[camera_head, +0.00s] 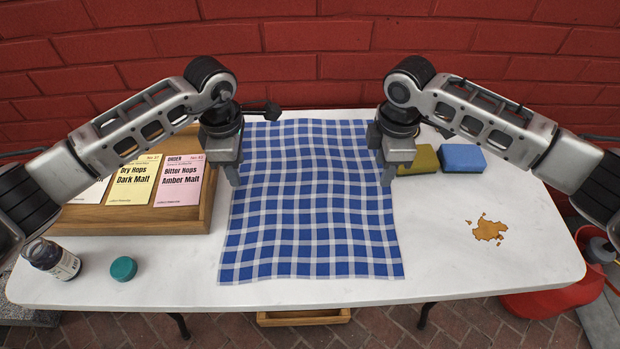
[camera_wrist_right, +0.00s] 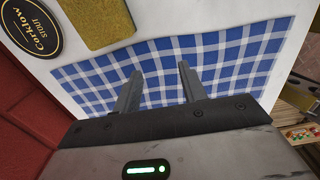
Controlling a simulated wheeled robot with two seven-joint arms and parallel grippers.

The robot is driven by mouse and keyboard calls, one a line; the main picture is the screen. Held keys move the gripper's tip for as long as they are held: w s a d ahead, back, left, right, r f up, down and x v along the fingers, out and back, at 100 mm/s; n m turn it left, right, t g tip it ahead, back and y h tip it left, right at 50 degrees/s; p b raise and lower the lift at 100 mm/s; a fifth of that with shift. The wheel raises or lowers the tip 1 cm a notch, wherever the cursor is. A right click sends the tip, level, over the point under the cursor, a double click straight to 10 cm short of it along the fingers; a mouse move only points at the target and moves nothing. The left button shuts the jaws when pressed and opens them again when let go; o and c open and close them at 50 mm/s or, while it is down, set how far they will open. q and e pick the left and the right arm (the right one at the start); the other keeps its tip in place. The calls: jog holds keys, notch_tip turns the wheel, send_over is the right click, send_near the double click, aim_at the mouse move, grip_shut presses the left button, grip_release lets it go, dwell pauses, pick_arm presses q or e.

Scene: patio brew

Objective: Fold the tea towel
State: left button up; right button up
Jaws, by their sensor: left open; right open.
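The blue and white checked tea towel (camera_head: 310,215) lies spread out flat on the white table, its edges slightly wavy. My left gripper (camera_head: 233,180) is above the towel's left edge, towards the back. My right gripper (camera_head: 388,178) is above the towel's right edge, also towards the back. In the right wrist view the towel (camera_wrist_right: 215,65) lies beyond the two parted fingers of the right gripper (camera_wrist_right: 160,85), with nothing between them. Both grippers are open and empty. Whether the fingertips touch the cloth cannot be told.
A wooden tray (camera_head: 130,222) with order cards stands left of the towel. A dark jar (camera_head: 50,258) and a teal lid (camera_head: 123,268) are front left. An olive sponge (camera_head: 420,160) and a blue sponge (camera_head: 461,158) lie right. A brown spill (camera_head: 488,229) marks the right side.

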aim_at(242, 186)
pick_arm(q)
jog(key=shift+f, duration=2.2)
pick_arm(e)
jog(key=shift+f, duration=2.25)
pick_arm(q)
jog(key=shift+f, duration=0.15)
pick_arm(e)
jog(key=shift+f, duration=0.1)
pick_arm(q)
grip_shut()
pick_arm(e)
grip_shut()
